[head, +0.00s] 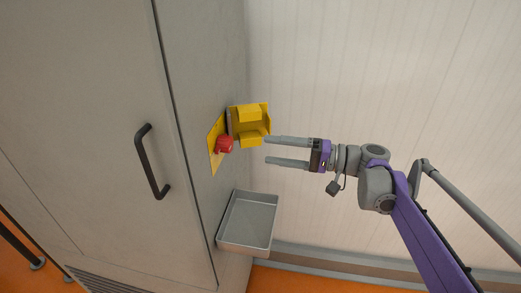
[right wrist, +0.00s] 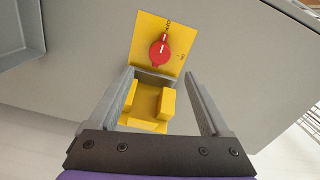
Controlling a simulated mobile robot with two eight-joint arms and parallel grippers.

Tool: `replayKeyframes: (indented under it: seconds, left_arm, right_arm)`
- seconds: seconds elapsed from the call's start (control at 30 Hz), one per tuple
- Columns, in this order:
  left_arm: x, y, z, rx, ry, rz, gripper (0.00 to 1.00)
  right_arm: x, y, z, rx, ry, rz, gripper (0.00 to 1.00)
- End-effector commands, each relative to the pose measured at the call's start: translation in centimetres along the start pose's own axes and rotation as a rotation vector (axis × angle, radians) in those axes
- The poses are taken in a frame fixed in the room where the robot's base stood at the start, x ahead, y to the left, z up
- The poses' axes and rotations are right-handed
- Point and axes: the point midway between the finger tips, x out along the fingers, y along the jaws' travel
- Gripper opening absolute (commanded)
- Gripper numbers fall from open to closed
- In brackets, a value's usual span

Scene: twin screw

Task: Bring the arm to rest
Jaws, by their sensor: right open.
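My right gripper (head: 267,150) is open and empty, its two long grey fingers pointing left toward the cabinet side. In the right wrist view the open fingers (right wrist: 163,78) frame a yellow bracket-like guard (right wrist: 151,100). A red rotary knob (head: 224,145) sits on a yellow plate (head: 215,160) on the cabinet's side. The knob (right wrist: 164,52) also shows in the right wrist view, beyond the fingertips. The upper finger's tip appears close to the guard (head: 265,118) in the head view; I cannot tell whether they touch. My left gripper is not in view.
A grey cabinet (head: 90,110) with a black door handle (head: 152,165) fills the left. An open metal tray (head: 221,232) is mounted below the knob plate. A pale panelled wall (head: 390,70) stands behind. The space right of the guard is free around my arm.

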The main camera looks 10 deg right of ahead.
Motion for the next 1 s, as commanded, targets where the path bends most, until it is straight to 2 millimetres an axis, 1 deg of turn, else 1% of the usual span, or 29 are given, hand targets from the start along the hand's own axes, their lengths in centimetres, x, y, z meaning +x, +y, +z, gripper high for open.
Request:
replayKeyframes:
  seconds: [0.1,0.37,0.47,0.57,0.67,0.7,0.73,0.77,0.8,0.83,0.87,0.9,0.97,1.0]
  left_arm:
    - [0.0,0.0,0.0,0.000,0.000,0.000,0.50]
    - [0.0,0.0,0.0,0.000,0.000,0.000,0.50]
    - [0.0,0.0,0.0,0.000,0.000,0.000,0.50]
    - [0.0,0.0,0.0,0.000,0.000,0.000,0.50]
    - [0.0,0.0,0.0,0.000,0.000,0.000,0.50]
    - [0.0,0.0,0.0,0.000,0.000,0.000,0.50]
    - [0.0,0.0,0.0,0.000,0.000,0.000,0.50]
    - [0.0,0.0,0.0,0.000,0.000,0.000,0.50]
    - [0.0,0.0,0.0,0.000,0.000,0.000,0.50]
    - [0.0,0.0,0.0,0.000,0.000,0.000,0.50]
    - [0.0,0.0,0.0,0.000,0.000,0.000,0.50]
    - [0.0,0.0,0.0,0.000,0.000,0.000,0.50]
    - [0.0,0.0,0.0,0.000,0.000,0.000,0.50]
    - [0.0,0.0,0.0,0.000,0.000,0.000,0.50]
  right_arm:
    - [-0.4,0.0,0.0,0.000,0.000,0.000,0.81]
    - [-0.4,0.0,0.1,0.000,-0.001,0.002,0.81]
    - [0.0,0.6,1.1,0.008,-0.008,0.044,0.81]
    - [0.8,2.5,4.2,0.026,-0.027,0.176,0.81]
    - [0.8,6.1,9.1,0.034,-0.050,0.392,0.81]
    - [0.3,7.7,11.3,0.029,-0.056,0.491,0.81]
    - [-0.2,9.0,12.9,0.020,-0.060,0.566,0.81]
    - [-0.8,10.2,14.4,0.009,-0.062,0.639,0.81]
    - [-1.9,11.9,16.4,-0.013,-0.064,0.736,0.81]
    - [-2.8,13.0,17.7,-0.032,-0.064,0.807,0.81]
    - [-3.8,14.1,19.0,-0.056,-0.063,0.877,0.81]
    - [-5.2,15.5,20.6,-0.093,-0.060,0.966,0.81]
    - [-7.4,17.3,22.5,-0.153,-0.054,1.086,0.81]
    - [-8.8,18.3,23.6,-0.196,-0.049,1.157,0.81]
